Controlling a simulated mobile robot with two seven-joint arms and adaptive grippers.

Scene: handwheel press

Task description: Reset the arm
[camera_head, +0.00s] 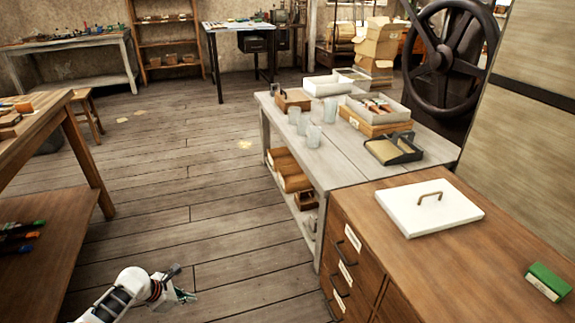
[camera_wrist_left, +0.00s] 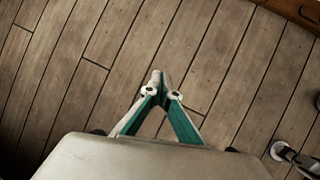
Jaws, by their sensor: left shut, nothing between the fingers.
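My left gripper (camera_head: 186,295) is at the bottom left of the head view, at the end of my white arm, over the open wooden floor. In the left wrist view the left gripper (camera_wrist_left: 160,82) has its green-sided fingers meeting at the tips, shut with nothing between them.
A wooden workbench (camera_head: 38,128) stands on the left. A grey table (camera_head: 345,160) with glasses and boxes and a wooden drawer cabinet (camera_head: 395,255) with a white lid (camera_head: 430,208) stand on the right. A dark handwheel (camera_head: 450,55) is behind. The floor between is clear.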

